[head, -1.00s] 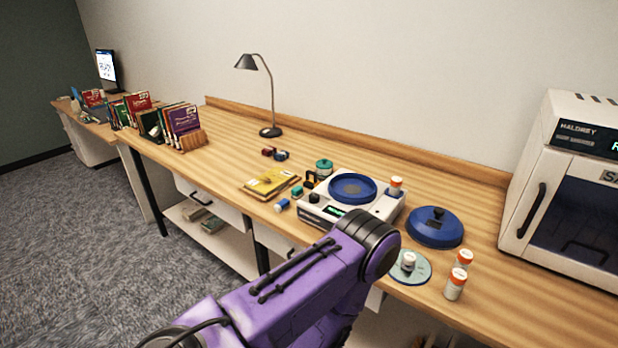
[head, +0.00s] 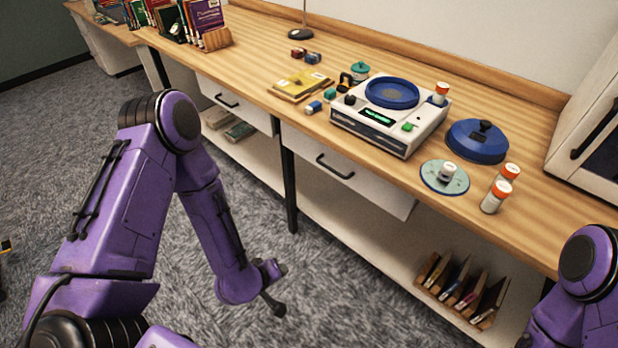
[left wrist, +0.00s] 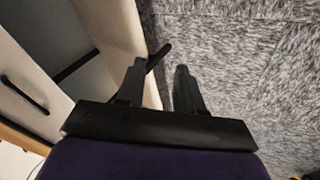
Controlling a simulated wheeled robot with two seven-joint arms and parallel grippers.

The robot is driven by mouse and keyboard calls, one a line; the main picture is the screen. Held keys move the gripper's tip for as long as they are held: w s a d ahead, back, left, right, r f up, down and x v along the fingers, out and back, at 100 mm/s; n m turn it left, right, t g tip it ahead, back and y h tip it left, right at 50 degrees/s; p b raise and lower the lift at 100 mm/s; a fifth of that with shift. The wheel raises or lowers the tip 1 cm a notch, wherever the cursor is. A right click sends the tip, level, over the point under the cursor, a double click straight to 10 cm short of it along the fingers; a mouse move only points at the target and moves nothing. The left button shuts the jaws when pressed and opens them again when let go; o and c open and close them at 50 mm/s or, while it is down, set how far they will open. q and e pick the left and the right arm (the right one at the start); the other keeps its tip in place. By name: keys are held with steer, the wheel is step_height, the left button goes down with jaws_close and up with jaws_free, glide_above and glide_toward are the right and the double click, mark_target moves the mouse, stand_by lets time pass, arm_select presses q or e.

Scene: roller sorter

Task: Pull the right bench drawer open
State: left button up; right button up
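The right bench drawer (head: 375,188) has a white front and a dark bar handle (head: 335,167), under the wooden bench top. It looks shut. My left gripper (head: 275,288) hangs low over the carpet, in front of and below this drawer, clear of the handle. In the left wrist view my left gripper (left wrist: 160,68) has its two black fingers apart with nothing held between them. A white front with a dark handle (left wrist: 24,95) shows at the left there; I cannot tell which drawer it is. My right gripper is out of view; only part of that arm shows at the lower right.
The left drawer (head: 232,106) looks shut, beyond a dark bench leg (head: 289,185). A lower shelf (head: 345,232) holds a rack of books (head: 462,290). The bench top carries a white device (head: 390,118), a blue lid (head: 477,142) and bottles (head: 496,197). Open carpet lies in front.

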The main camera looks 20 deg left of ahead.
arm_select(q)
steer(key=w+d+n+t+h+b, duration=0.2)
steer(key=w+t+b, duration=0.1)
steer(key=w, duration=0.8)
steer(key=n+t+h+b, duration=0.2)
steer(key=t+b, duration=0.2)
steer(key=t, duration=0.1)
glide_toward(329, 169)
steer(key=x, duration=0.8)
steer(key=shift+w+d+f, duration=0.1)
steer(key=shift+w, duration=0.1)
steer(key=shift+w+d, duration=0.15)
steer(key=shift+w, duration=0.15)
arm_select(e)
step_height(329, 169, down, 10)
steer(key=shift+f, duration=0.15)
arm_select(q)
steer(key=shift+c, duration=0.3)
jaws_close()
